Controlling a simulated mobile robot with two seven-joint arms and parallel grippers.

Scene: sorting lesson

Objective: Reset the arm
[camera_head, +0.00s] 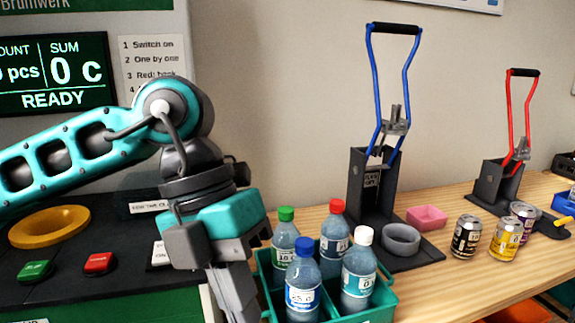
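My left arm, teal and grey, comes in from the left and bends down at its wrist. My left gripper (232,292) points down beside the teal crate (376,313), on its left. Its fingertips are cut off by the bottom edge, so I cannot tell whether it is open or shut. My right arm and gripper are not in view.
The crate holds several capped bottles, including one with a blue cap (303,288). A blue-handled press (372,190), a red-handled press (500,180) and cans (467,238) stand on the wooden table. A yellow ring (50,228) and green button (35,271) are left.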

